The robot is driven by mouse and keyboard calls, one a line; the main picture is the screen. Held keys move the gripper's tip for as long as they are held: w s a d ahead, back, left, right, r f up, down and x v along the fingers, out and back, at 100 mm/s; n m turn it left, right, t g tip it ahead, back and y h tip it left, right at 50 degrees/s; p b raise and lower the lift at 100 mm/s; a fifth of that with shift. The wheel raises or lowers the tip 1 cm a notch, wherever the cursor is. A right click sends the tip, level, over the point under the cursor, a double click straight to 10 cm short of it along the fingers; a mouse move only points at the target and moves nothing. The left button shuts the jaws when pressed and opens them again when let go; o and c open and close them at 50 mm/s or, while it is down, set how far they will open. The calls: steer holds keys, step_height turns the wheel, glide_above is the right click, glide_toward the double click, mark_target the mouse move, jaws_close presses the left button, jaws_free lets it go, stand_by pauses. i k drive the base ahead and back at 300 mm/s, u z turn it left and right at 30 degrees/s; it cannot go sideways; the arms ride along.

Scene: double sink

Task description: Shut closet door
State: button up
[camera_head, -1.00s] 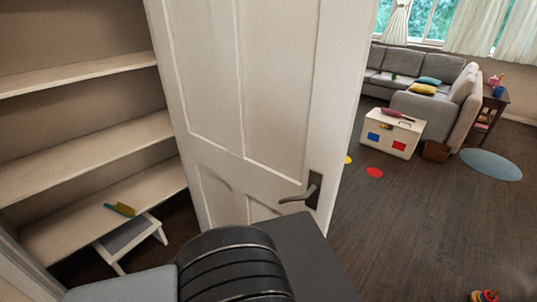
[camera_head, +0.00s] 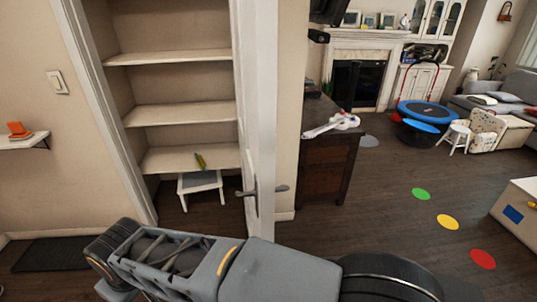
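The closet (camera_head: 180,80) stands open at left of centre, with bare cream shelves inside. Its white door (camera_head: 257,110) is open and shows almost edge-on at the right side of the opening. Metal lever handles (camera_head: 247,192) stick out on both faces of the door. My grey arm crosses the bottom of the view, in front of and below the door. My gripper cannot be made out in this view, and no contact with the door shows.
A dark cabinet (camera_head: 330,160) stands right of the door. A dark mat (camera_head: 65,252) lies at left. Open floor (camera_head: 385,220) spreads at right.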

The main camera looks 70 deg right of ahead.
mark_target(253, 23)
steer(key=u, duration=1.2)
steer(key=k, duration=1.4)
steer(key=z, duration=4.25)
steer(key=k, duration=0.2)
steer(key=u, duration=2.6)
